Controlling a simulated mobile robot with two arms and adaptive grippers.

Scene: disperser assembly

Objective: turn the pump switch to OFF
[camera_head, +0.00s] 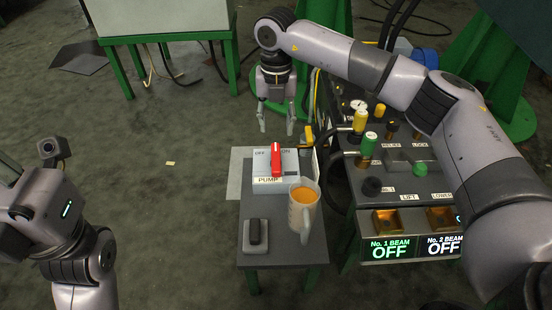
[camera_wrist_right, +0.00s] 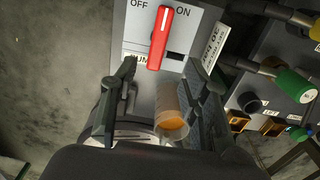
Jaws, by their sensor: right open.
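The pump switch (camera_head: 276,158) is a red lever on a grey box marked OFF at left, ON at right and PUMP below. In the right wrist view the red lever (camera_wrist_right: 160,40) stands nearly upright between the two words, its top leaning a little toward ON. My right gripper (camera_head: 276,124) is open and empty, beyond the box in the head view. In the right wrist view its fingers (camera_wrist_right: 162,68) are spread, with the lever showing between and past their tips; I see no contact. My left arm shows at the left edge; its fingers are not visible.
A control panel (camera_head: 400,182) with valves and hoses is at right.

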